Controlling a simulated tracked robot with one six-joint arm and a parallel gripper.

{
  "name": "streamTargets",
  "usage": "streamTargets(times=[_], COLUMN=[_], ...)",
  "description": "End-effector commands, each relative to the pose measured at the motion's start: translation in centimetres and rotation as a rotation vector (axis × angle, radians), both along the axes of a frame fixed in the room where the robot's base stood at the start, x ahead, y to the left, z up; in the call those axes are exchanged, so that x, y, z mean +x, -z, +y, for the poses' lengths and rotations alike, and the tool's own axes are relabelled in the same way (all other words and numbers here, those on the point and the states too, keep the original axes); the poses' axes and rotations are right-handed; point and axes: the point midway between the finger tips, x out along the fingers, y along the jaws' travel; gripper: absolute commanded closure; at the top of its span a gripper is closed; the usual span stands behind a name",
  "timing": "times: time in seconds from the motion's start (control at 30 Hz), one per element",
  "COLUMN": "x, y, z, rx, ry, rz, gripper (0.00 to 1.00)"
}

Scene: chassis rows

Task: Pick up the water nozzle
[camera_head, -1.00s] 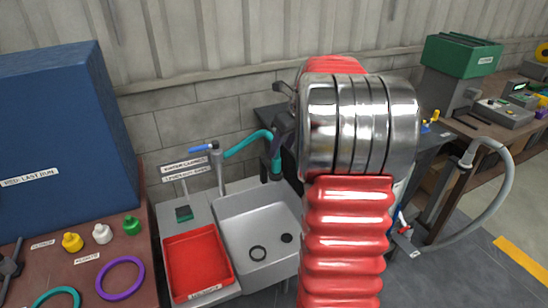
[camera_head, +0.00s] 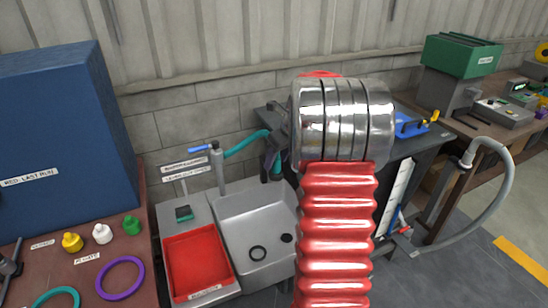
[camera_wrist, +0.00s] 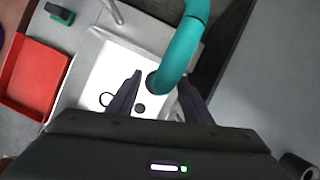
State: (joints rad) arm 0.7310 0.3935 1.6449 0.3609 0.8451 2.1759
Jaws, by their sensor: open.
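The water nozzle (camera_wrist: 180,48) is a teal curved tube over the sink. In the wrist view its dark open end lies between my fingers, with gaps visible on both sides. In the head view the nozzle (camera_head: 246,143) arches right from the tap and bends down, its far part partly hidden by my arm. My gripper (camera_wrist: 160,88) is open, with one dark finger either side of the nozzle's end. I cannot tell the height difference between fingertips and nozzle. In the head view my gripper is mostly hidden behind my arm.
A dark bench with a blue tray (camera_head: 411,127) stands right. A grey hose (camera_head: 497,190) loops at far right.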

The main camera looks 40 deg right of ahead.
Motion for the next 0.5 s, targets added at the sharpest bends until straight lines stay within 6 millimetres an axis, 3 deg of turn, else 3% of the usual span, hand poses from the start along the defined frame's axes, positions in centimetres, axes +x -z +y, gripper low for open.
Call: streamTargets(times=[0.17, 0.5], x=[0.7, 0.8], y=[1.7, 1.8], z=[0.1, 0.0], rx=[0.0, -0.001], ry=[-0.001, -0.001], rz=[0.001, 0.0], gripper=[0.54, 0.54])
